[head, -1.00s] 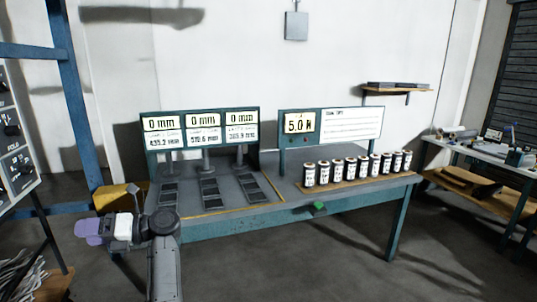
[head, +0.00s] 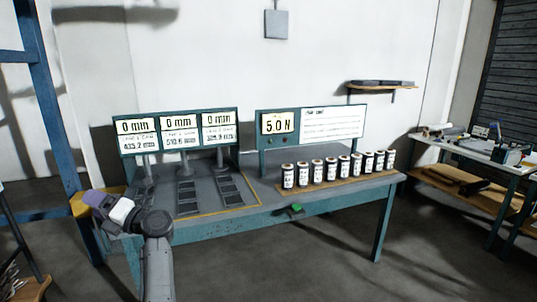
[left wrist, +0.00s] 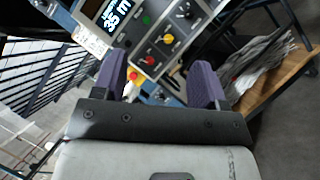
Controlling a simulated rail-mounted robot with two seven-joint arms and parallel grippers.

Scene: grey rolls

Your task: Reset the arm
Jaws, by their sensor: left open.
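My left gripper (head: 96,199) is at the left of the head view, in front of the left end of the workbench. Its purple fingers point left, away from the bench. In the left wrist view the two purple fingers (left wrist: 161,82) stand well apart with nothing held between them. Beyond them is a control panel (left wrist: 165,38) with a lit display and coloured knobs. My right gripper is in neither current view.
The teal workbench (head: 225,235) carries three gauges (head: 178,132), a 5.0 N display (head: 277,123) and a row of labelled rolls (head: 331,170) on a wooden board. A side table (head: 470,150) stands right. A wooden shelf (left wrist: 275,85) is near the panel. Floor in front is open.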

